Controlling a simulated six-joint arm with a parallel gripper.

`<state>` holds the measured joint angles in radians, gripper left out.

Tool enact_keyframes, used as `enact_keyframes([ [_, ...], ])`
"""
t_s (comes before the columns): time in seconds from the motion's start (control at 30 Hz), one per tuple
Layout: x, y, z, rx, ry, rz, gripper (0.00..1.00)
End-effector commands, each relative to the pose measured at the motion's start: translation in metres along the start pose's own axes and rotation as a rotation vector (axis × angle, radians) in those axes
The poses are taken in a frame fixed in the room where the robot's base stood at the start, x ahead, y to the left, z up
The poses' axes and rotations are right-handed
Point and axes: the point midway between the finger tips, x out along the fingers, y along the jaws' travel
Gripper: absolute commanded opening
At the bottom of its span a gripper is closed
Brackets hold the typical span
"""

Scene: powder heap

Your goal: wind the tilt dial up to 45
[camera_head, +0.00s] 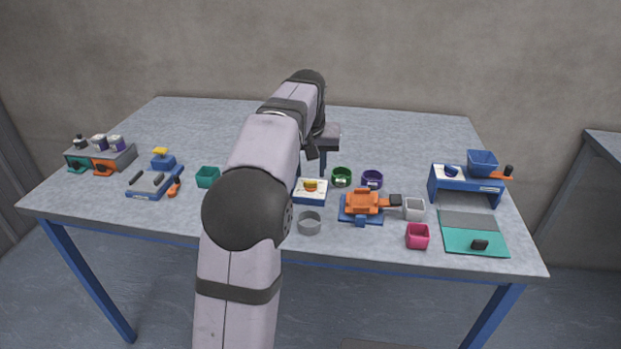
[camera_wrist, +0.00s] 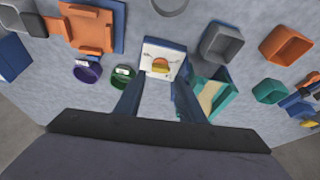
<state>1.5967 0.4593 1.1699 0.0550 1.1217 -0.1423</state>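The dial unit (camera_head: 311,191) is a small blue box with a white face. A round orange-and-yellow dial (camera_head: 310,185) sits on it, near the middle of the table. In the wrist view the dial (camera_wrist: 161,66) is at upper centre on the white face; its reading is too small to make out. My gripper (camera_wrist: 160,88) is open and empty, with its two dark blue fingers apart and pointing toward the unit. The fingertips appear just short of the dial in the picture; I cannot tell the height gap. In the head view my arm hides much of the gripper.
An orange tilting plate on a blue base (camera_head: 350,218) stands right of the dial unit. Green (camera_head: 341,177) and purple (camera_head: 372,180) cups stand behind it, and a grey ring (camera_head: 310,223) in front. A teal tray (camera_wrist: 227,92) shows in the wrist view. A blue hopper (camera_head: 482,163) stands far right.

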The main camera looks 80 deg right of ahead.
Motion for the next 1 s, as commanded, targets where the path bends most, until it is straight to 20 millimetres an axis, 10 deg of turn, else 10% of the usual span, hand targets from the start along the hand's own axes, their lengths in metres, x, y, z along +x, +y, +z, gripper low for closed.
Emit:
enact_keyframes([
  [0.33,0.042,0.000,0.001,-0.001,-0.003,0.000,0.36],
  [0.77,0.050,0.000,0.001,-0.002,-0.002,0.000,0.36],
  [0.9,0.050,0.000,0.001,-0.001,-0.002,0.000,0.05],
  [1.0,0.050,0.000,0.001,-0.001,-0.002,0.000,0.06],
])
